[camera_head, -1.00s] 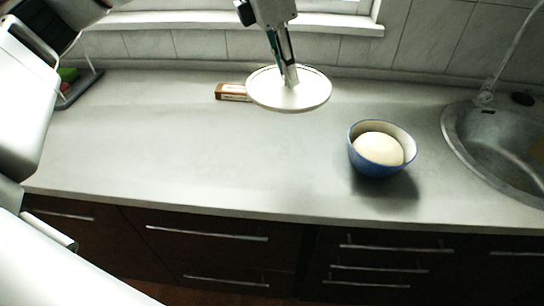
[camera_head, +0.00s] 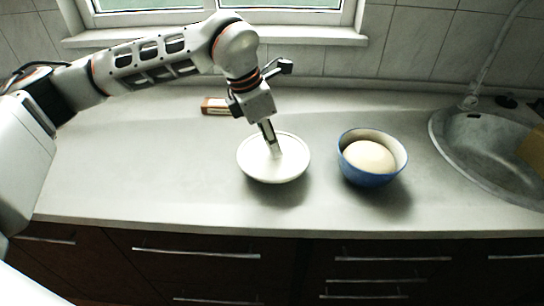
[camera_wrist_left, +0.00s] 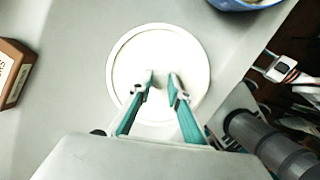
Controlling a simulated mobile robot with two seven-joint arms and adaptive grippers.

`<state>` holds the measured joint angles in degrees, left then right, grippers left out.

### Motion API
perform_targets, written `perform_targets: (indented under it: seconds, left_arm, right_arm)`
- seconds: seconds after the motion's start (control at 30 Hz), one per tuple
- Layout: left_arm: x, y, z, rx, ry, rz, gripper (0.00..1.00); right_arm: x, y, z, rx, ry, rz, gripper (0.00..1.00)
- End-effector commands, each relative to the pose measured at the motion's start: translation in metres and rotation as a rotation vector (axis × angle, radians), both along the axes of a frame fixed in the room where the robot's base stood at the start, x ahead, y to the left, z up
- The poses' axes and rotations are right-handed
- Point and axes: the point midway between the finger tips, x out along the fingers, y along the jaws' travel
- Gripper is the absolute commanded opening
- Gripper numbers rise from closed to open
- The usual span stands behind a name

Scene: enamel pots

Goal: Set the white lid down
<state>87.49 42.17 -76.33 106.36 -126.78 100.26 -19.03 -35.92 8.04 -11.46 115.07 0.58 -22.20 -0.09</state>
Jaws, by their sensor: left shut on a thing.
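The white lid (camera_head: 259,172) is a round, shallow disc with a raised rim, held level over the middle of the grey counter. My left gripper (camera_head: 275,153) points down at its centre and is shut on its knob, which is mostly hidden between the fingers. In the left wrist view the lid (camera_wrist_left: 135,60) lies flat beyond the two green-edged fingers (camera_wrist_left: 162,82). The lid is low, at or just above the counter; I cannot tell whether it touches. My right gripper is not in view.
A blue bowl (camera_head: 362,178) with a pale round mass (camera_head: 369,157) stands close to the right of the lid. A small brown box (camera_head: 214,106) lies behind left. The sink (camera_head: 480,160) is at far right. The counter (camera_head: 150,170) is clear to the left.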

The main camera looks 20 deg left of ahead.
Motion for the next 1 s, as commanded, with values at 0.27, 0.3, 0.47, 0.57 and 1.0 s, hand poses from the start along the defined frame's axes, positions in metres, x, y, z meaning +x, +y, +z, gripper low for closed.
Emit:
perform_targets:
  seconds: [0.27, 0.3, 0.47, 0.57, 1.0]
  left_arm:
    - [-0.001, 0.000, -0.028, 0.000, 0.003, -0.001, 0.00]
    - [-0.001, 0.000, -0.034, 0.000, 0.003, -0.001, 0.00]
    - [0.000, 0.000, -0.044, 0.000, -0.002, 0.001, 0.00]
    - [0.000, 0.000, -0.043, 0.000, -0.003, 0.000, 0.00]
    - [0.000, 0.000, -0.047, 0.000, -0.001, 0.000, 0.34]
  right_arm:
    - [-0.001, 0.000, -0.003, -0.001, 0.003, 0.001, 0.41]
    - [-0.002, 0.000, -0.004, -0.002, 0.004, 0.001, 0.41]
    - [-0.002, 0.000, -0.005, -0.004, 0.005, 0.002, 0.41]
    - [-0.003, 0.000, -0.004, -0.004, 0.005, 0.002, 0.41]
    - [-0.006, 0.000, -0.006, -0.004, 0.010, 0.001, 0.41]
